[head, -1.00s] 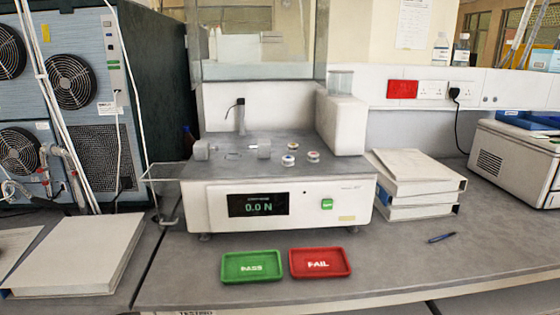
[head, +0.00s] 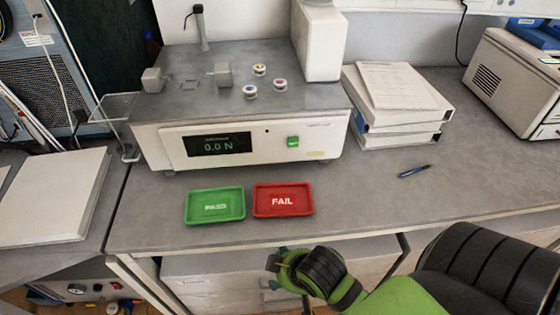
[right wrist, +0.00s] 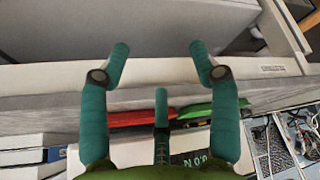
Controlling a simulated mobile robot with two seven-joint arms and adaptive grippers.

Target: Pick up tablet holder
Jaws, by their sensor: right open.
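Three small round white holders with coloured tops stand on the grey deck of the testing machine in the head view. One holder (head: 260,69) is at the back, a second holder (head: 250,91) is front left, and a third holder (head: 279,85) is front right. My right gripper (head: 273,272) is low in front of the bench, below the trays and well apart from the holders. In the right wrist view my right gripper (right wrist: 159,50) has its teal fingers spread with nothing between them. The holders are not visible there. My left gripper is not in view.
The testing machine (head: 240,137) reads 0.0 N. A green PASS tray (head: 215,218) and red FAIL tray (head: 283,213) lie before it. A tall white block (head: 318,45) rises behind the holders' right. Binders (head: 400,100) and a pen (head: 414,171) are right; bench there is mostly clear.

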